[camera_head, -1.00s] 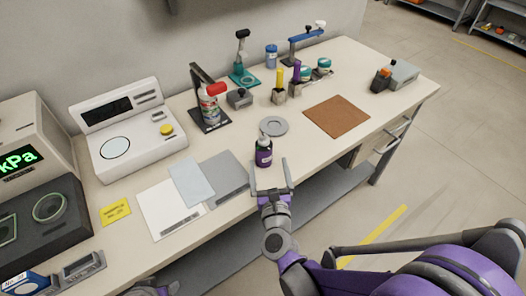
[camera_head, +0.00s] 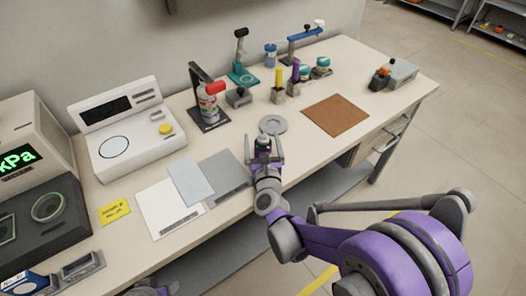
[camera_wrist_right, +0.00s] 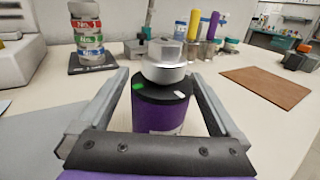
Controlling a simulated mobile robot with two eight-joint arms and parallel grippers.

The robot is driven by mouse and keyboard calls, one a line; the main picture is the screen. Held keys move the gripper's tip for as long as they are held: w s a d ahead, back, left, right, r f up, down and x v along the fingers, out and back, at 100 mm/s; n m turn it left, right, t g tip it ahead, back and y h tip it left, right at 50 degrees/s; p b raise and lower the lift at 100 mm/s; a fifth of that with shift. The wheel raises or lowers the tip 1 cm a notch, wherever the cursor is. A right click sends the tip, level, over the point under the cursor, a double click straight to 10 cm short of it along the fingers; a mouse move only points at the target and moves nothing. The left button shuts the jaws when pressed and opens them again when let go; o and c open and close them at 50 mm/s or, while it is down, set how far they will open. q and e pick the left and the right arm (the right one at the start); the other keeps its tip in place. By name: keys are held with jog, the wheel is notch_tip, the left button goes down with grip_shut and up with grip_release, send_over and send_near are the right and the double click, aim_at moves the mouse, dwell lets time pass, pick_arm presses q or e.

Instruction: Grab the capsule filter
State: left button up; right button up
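The capsule filter, a purple cylinder with a dark top and a pale metal cap, stands upright near the table's front edge (camera_head: 263,148). It fills the middle of the right wrist view (camera_wrist_right: 160,108). My right gripper (camera_head: 263,141) is open, with one finger on each side of the capsule filter. In the right wrist view, gaps show between the filter and both fingers. The gripper's palm hides the filter's lower part.
A brown mat (camera_head: 336,115) lies to the right, and grey and white sheets (camera_head: 170,207) to the left. A stand with a labelled bottle (camera_head: 209,103) is farther back. Clear table lies right of the filter.

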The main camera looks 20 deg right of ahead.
grip_shut()
dwell(0.3)
jog(key=shift+r, duration=0.15)
